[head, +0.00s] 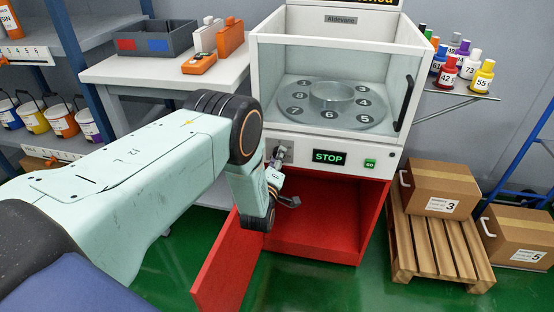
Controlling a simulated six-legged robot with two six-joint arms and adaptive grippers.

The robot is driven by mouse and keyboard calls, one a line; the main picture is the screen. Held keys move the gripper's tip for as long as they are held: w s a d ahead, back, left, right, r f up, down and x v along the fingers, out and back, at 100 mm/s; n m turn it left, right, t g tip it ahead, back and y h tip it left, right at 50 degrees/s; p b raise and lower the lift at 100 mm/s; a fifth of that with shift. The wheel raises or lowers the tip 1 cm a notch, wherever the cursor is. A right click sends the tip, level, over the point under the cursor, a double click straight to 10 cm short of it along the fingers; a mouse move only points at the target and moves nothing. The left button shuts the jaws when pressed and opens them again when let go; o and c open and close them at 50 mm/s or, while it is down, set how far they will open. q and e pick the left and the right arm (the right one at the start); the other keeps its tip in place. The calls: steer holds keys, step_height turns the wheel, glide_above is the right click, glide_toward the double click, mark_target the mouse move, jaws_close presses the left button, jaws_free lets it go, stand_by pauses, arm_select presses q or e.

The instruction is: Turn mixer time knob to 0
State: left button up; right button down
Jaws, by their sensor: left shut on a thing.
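The mixer (300,152) is a white cabinet with a glass-walled chamber on top and a red base. Its display (328,157) reads STOP in green, with a small green button (370,163) to the right. A grey time knob (286,148) sits on the panel left of the display. My left arm reaches in from the left, and my left gripper (277,163) is at the knob, shut on it. The gripper and wrist hide part of the knob, and its setting cannot be read. My right gripper is out of view.
The red lower door (226,268) hangs open below my left arm. A numbered carousel (375,113) is inside the chamber. A white table (150,72) stands at left. A pallet (440,245) with a box (440,188) stands at right.

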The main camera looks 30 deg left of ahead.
arm_select(q)
steer(key=shift+d, duration=0.15)
steer(key=o, duration=1.2)
steer(key=shift+w, duration=0.1)
steer(key=shift+c, duration=0.2)
steer(key=v, duration=1.2)
